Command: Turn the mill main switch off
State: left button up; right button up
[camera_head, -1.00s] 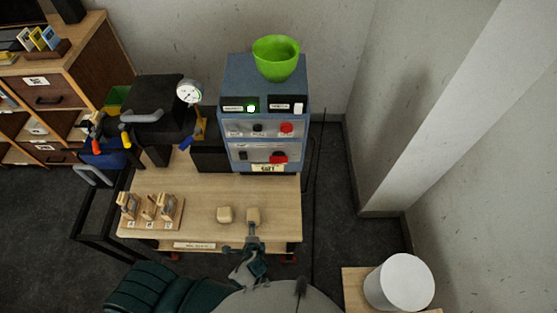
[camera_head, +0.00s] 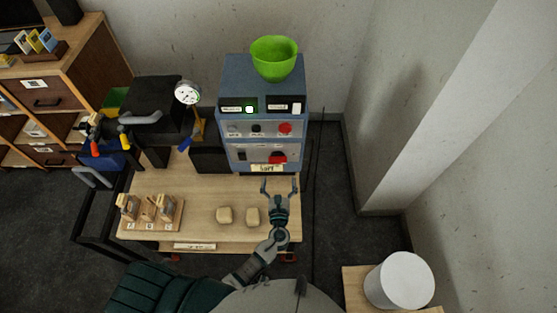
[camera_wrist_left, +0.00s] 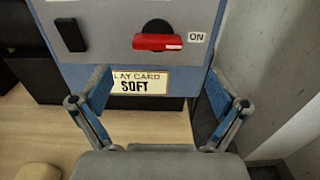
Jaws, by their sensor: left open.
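The blue mill cabinet (camera_head: 232,85) stands at the back of the wooden table. Its red main switch (camera_head: 277,158) is low on the front panel. In the left wrist view the red switch handle (camera_wrist_left: 158,42) lies level across a black disc, with an "ON" label (camera_wrist_left: 197,37) at its right. My left gripper (camera_head: 279,185) is open and empty, in front of the cabinet and a little below the switch, apart from it. Its two fingers (camera_wrist_left: 160,92) frame the "SOFT" card in the left wrist view. My right gripper is not in view.
A rack of wooden pieces (camera_head: 150,212) stands at the left. A green bowl (camera_head: 274,58) tops the cabinet. A white cylinder (camera_head: 399,281) stands at lower right.

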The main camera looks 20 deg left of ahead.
aim_at(278, 159)
pick_arm(q)
jog(key=x, duration=0.9)
jog(key=shift+a+f, duration=0.1)
jog(key=shift+a, duration=0.1)
jog(key=shift+d, duration=0.1)
jog(key=shift+c, duration=0.3)
jog(key=c, duration=1.1)
